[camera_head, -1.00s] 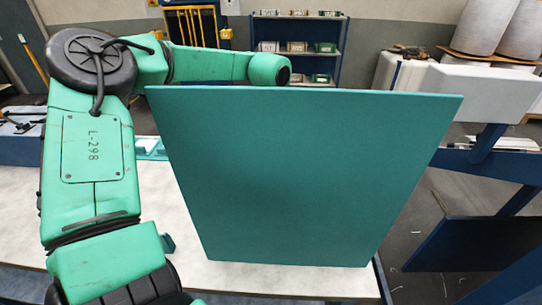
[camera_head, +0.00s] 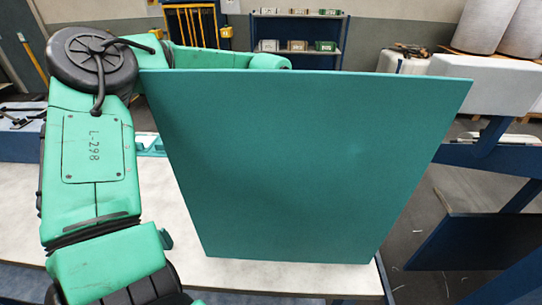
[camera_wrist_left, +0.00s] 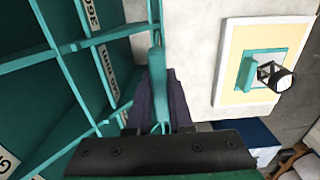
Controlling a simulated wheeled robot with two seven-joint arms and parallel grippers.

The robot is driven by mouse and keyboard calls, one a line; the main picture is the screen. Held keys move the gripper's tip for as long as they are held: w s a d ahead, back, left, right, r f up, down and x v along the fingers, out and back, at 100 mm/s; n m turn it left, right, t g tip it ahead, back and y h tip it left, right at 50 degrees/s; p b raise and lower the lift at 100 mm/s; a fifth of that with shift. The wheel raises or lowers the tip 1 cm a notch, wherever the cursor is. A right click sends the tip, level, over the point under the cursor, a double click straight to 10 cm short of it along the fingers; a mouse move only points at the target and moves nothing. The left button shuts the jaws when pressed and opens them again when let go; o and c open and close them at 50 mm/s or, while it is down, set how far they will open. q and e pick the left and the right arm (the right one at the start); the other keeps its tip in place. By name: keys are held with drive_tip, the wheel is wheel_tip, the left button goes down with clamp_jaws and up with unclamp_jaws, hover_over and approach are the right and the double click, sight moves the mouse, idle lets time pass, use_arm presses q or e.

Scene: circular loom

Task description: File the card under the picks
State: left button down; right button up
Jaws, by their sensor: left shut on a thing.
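In the left wrist view, a teal rack (camera_wrist_left: 72,62) with several compartments and white label strips fills the left side. My left gripper (camera_wrist_left: 160,128) is at the bottom centre, close beside the rack's right edge. In the head view, a large plain teal panel (camera_head: 300,165), likely the rack's back, hides my left gripper. My right gripper is not in view.
A blue frame (camera_head: 495,160) stands at the right. Shelving (camera_head: 298,28) is far behind.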

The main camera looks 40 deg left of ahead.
use_arm(q)
drive_tip(key=shift+f, duration=0.1)
drive_tip(key=shift+f+b, duration=2.15)
drive_tip(key=c, duration=0.7)
unclamp_jaws()
drive_tip(key=shift+c, duration=0.2)
wheel_tip(320, 180, up, 15)
drive_tip(key=shift+f+b, duration=0.15)
drive_tip(key=shift+b, duration=0.5)
